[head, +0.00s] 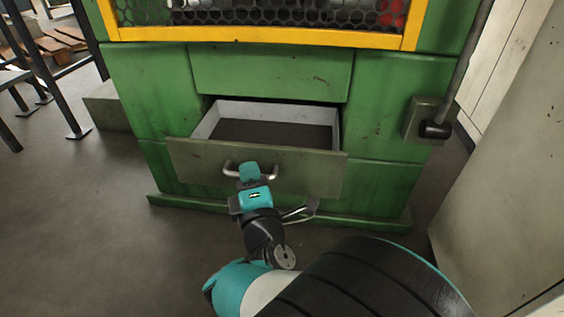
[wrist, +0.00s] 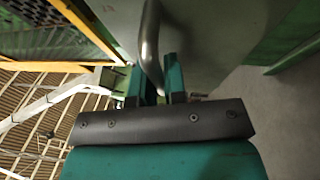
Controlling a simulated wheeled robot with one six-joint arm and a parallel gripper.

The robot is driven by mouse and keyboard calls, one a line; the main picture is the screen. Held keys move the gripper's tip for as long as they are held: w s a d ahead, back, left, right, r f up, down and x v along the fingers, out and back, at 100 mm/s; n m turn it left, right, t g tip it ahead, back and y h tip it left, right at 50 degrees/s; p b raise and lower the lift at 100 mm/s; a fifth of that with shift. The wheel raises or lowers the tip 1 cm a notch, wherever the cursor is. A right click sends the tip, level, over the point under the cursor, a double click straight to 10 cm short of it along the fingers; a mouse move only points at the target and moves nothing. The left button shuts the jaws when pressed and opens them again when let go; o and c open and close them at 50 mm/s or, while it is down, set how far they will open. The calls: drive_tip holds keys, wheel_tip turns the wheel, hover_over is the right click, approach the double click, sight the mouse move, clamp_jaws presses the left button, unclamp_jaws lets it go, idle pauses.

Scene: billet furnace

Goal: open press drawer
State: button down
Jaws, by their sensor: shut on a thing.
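The press drawer (head: 190,160) is a grey-green front with a light-walled, dark-floored box behind it. It stands pulled out of the green press (head: 270,72), and the inside looks empty. A curved metal handle (head: 271,172) is on the drawer's front; it also shows in the wrist view (wrist: 150,42). My gripper (head: 249,170) is at the handle, with its fingers shut on the bar. In the wrist view the gripper's two teal fingers (wrist: 160,82) lie on either side of the handle. The gripper hides the middle of the handle in the head view.
A yellow-framed mesh guard (head: 260,36) is above the drawer. A grey box with a conduit (head: 425,120) is on the press's right side. A pale cabinet (head: 510,170) stands at the right. Dark metal legs (head: 60,90) stand at the left. The floor (head: 110,240) front left is clear.

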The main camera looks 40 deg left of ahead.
drive_tip(key=shift+s+d, duration=0.3)
drive_tip(key=shift+s, duration=0.5)
drive_tip(key=shift+w, duration=0.1)
drive_tip(key=c, duration=1.5)
unclamp_jaws()
drive_tip(key=shift+o, duration=0.2)
drive_tip(key=shift+w, duration=0.1)
